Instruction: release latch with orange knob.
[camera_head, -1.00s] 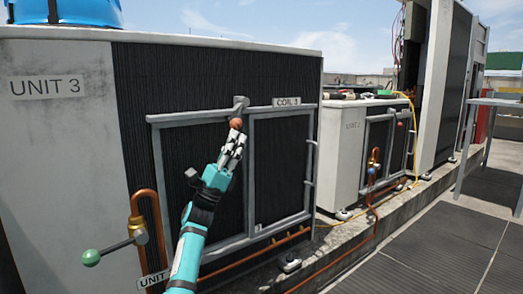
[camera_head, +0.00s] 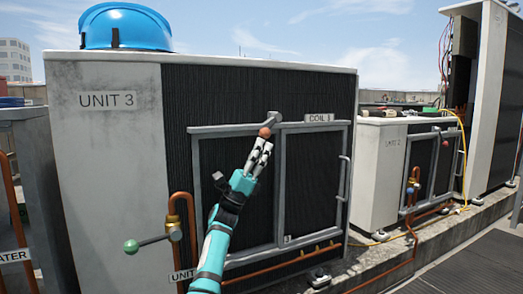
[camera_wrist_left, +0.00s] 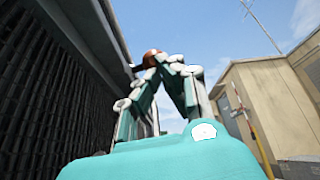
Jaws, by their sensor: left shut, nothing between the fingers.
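The latch with the orange knob (camera_head: 265,132) sits at the top of the grey frame (camera_head: 235,129) on the condenser marked UNIT 3, left of the COIL 1 label. Its grey lever (camera_head: 275,118) rises just behind the knob. My left gripper (camera_head: 264,143) is shut and empty, its fingertips pointing up right below the knob. In the left wrist view the knob (camera_wrist_left: 151,56) shows just beyond the closed fingertips (camera_wrist_left: 160,64). I cannot tell whether the tips touch it. My right gripper is not in view.
A green-knobbed valve handle (camera_head: 131,246) sticks out at the lower left beside a copper pipe (camera_head: 192,240). A blue round cover (camera_head: 127,27) sits on top of the unit. A second, smaller unit (camera_head: 378,170) stands to the right. Dark walkway (camera_head: 470,255) lies at lower right.

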